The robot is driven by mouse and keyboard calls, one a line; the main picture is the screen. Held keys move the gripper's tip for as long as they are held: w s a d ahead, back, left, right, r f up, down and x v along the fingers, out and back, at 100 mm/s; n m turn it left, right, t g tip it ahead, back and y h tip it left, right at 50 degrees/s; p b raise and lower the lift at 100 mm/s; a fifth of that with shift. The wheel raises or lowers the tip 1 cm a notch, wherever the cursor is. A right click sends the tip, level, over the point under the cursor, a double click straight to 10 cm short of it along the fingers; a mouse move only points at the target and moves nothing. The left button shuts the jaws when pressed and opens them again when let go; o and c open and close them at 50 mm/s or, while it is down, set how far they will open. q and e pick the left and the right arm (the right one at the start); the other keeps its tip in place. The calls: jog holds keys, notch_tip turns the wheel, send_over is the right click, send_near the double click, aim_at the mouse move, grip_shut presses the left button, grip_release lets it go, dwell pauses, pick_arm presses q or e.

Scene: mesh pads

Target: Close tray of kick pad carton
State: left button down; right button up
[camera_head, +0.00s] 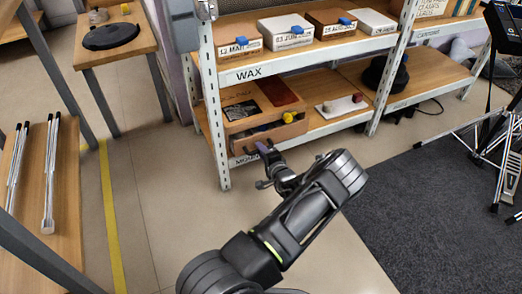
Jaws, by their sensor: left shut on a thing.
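The kick pad carton (238,97) is a brown box on the lower rack shelf, with a dark panel and a dark red panel on its top. A purple tab (262,147) sits at the tray's front. My left gripper (260,149) reaches up from below and is shut on this tab. My fingers and wrist partly hide the tray's lower front. My right gripper is not in view.
White rack posts (212,100) stand left and right of the carton. Labelled boxes (287,30) fill the shelf above. The floor in front is clear, with a dark carpet (430,200) at right.

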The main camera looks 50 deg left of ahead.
pick_arm(q)
jog(key=a, duration=0.2)
jog(key=w+a, duration=0.1)
jog(key=a, duration=0.1)
jog(key=shift+w+r, duration=0.1)
jog(key=c, duration=1.7)
grip_release()
jog(key=shift+d, duration=0.1)
jog(key=p+v, duration=0.3)
jog(key=v, duration=0.4)
jog(key=shift+d, duration=0.35)
